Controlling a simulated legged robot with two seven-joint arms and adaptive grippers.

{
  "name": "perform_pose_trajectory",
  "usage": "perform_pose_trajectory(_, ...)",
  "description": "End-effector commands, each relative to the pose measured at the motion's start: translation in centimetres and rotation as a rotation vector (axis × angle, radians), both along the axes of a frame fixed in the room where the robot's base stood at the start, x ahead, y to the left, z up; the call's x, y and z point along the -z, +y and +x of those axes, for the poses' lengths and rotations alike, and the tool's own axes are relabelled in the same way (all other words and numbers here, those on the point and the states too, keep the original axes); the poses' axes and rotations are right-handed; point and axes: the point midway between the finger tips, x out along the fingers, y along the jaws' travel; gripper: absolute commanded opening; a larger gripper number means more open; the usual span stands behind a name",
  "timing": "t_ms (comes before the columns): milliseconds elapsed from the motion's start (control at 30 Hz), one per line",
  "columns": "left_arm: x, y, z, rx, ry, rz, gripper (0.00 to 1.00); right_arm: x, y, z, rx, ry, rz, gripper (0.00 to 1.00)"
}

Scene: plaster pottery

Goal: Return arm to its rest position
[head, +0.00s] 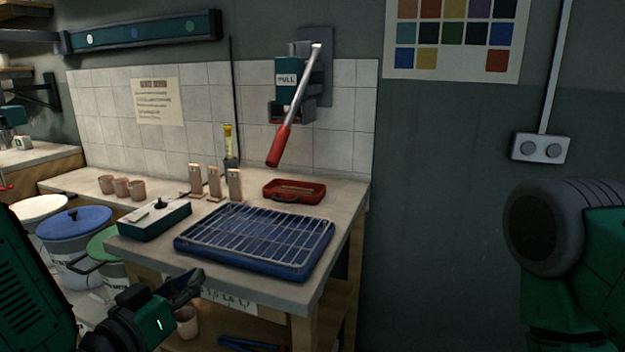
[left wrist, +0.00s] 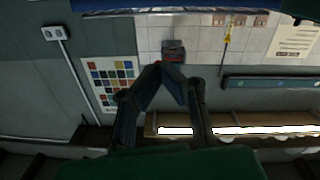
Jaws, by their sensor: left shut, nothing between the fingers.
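My left gripper (head: 186,287) is low in the head view, in front of the workbench's front edge and below the blue tray. It is shut and empty. In the left wrist view its two fingers (left wrist: 162,68) meet at the tips, with the tiled wall and the color chart behind them. My right arm shows at the right edge of the head view; its gripper is out of view.
The workbench (head: 352,208) holds a blue tray with a wire rack (head: 328,238), a green box (head: 172,226), a red tray (head: 271,196) and several cups. A wall-mounted lever (head: 291,120) hangs above. Lidded buckets (head: 72,232) stand at left. Bare wall lies at right.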

Motion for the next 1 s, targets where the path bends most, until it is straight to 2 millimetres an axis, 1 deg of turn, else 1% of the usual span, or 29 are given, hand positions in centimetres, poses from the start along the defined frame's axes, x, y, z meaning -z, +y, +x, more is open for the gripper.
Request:
perform_pose_trajectory(33,2.4,0.0,-0.6,0.000,0.069,0.024,0.00,0.0,0.0,0.0,0.000,0.000,0.000,0.40)
perform_pose_trajectory(67,3.8,0.1,-1.0,-0.002,0.114,0.039,0.00,0.0,0.0,0.0,0.000,0.000,0.000,0.40)
perform_pose_trajectory(167,9.4,0.5,-3.0,-0.010,0.289,0.100,0.00,0.0,0.0,0.0,0.000,0.000,0.000,0.40)
perform_pose_trajectory(200,12.0,0.8,-4.4,-0.013,0.376,0.130,0.00,0.0,0.0,0.0,0.000,0.000,0.000,0.40)
perform_pose_trajectory(267,15.9,1.4,-6.8,-0.021,0.514,0.177,0.00,0.0,0.0,0.0,0.000,0.000,0.000,0.40)
perform_pose_trajectory(300,18.4,1.9,-8.7,-0.028,0.605,0.208,0.00,0.0,0.0,0.0,0.000,0.000,0.000,0.40)
perform_pose_trajectory(367,21.8,2.8,-11.7,-0.039,0.744,0.253,0.00,0.0,0.0,0.0,0.000,0.000,0.000,0.40)
perform_pose_trajectory(400,23.8,3.4,-13.9,-0.048,0.834,0.285,0.00,0.0,0.0,0.0,0.000,0.000,0.000,0.40)
perform_pose_trajectory(467,26.3,4.4,-17.3,-0.060,0.967,0.328,0.00,0.0,0.0,0.0,0.000,0.000,0.000,0.40)
perform_pose_trajectory(500,27.7,5.1,-19.5,-0.072,1.047,0.354,0.00,0.0,0.0,0.0,0.000,0.000,0.000,0.40)
perform_pose_trajectory(567,29.3,6.0,-22.6,-0.087,1.157,0.390,0.00,0.0,0.0,0.0,0.000,0.000,0.000,0.40)
perform_pose_trajectory(600,30.1,6.6,-24.5,-0.097,1.221,0.412,0.00,0.0,0.0,0.0,0.000,0.000,0.000,0.40)
perform_pose_trajectory(700,31.3,7.7,-28.1,-0.117,1.342,0.452,0.00,0.0,0.0,0.0,0.000,0.000,0.000,0.40)
perform_pose_trajectory(733,31.5,7.9,-28.8,-0.122,1.367,0.461,0.00,0.0,0.0,0.0,0.000,0.000,0.000,0.40)
perform_pose_trajectory(833,31.8,8.4,-30.3,-0.133,1.418,0.476,0.00,0.0,0.0,0.0,0.000,0.000,0.000,0.40)
perform_pose_trajectory(900,31.9,8.5,-30.7,-0.136,1.430,0.479,0.00,0.0,0.0,0.0,0.000,0.000,0.000,0.40)
perform_pose_trajectory(1000,31.9,8.5,-30.7,-0.136,1.429,0.479,0.00,0.0,0.0,0.0,0.000,0.000,0.000,0.40)
